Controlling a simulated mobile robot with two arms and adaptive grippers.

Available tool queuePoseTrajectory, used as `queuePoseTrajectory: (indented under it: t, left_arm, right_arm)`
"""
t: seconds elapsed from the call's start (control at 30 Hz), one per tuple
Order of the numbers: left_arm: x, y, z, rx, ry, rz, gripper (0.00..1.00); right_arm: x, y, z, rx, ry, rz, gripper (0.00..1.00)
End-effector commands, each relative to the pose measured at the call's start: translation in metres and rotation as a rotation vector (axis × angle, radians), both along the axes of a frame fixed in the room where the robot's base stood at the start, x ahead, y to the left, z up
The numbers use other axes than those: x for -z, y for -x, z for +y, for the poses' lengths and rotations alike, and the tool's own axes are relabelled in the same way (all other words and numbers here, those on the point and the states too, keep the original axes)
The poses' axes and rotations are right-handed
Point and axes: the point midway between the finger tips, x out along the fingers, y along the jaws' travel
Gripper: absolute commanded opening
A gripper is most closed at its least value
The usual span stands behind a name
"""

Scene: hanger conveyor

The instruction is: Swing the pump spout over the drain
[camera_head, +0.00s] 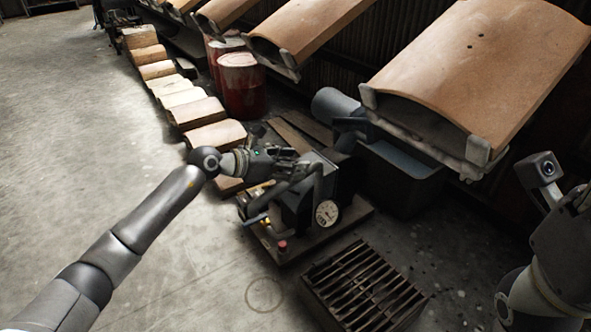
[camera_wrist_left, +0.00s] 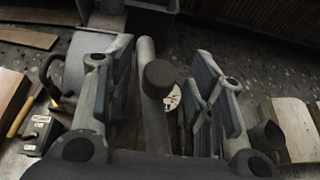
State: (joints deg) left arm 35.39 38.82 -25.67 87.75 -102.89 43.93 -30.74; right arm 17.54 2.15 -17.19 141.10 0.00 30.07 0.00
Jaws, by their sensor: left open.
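The dark pump (camera_head: 305,203) stands on a low base plate and has a round white gauge (camera_head: 327,213) on its front. Curved grey pipework (camera_head: 313,182) rises at its top and side; I cannot tell for sure which way the spout's mouth points. The drain (camera_head: 362,288) is a rusty slotted floor grate in front of the pump. My left gripper (camera_head: 290,163) is over the pump's top beside the pipework. In the left wrist view its open fingers (camera_wrist_left: 160,100) stand on either side of a grey pipe with a dark round end (camera_wrist_left: 159,74), with gaps visible.
A dark trough (camera_head: 400,180) stands behind the pump, under large hanging tiles (camera_head: 480,70). Red drums (camera_head: 242,85) and a row of clay tiles (camera_head: 195,113) lie farther back. The floor at left is clear. My right arm shows at the right edge.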

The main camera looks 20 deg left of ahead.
Motion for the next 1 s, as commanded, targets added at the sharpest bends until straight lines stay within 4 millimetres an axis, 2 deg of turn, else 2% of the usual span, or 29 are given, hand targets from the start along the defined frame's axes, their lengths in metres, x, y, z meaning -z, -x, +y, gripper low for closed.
queuePoseTrajectory:
  t: [0.17, 0.47, 0.83, 1.0]
  left_arm:
    - [0.0050, -0.0083, -0.0080, 0.001, 0.000, 0.000, 0.49]
    - [0.0050, -0.0093, -0.0088, 0.001, 0.000, 0.001, 0.49]
    - [0.0050, -0.0091, -0.0085, 0.001, 0.000, 0.000, 0.02]
    - [0.0050, -0.0090, -0.0085, 0.001, 0.001, 0.001, 0.00]
  right_arm:
    - [-0.0015, 0.0042, 0.0004, 0.001, 0.001, -0.019, 0.44]
    - [-0.0032, 0.0046, 0.0006, 0.002, 0.002, -0.021, 0.44]
    - [-0.0030, 0.0047, 0.0007, 0.001, 0.002, -0.022, 0.44]
    - [-0.0030, 0.0048, 0.0007, 0.001, 0.002, -0.022, 0.44]
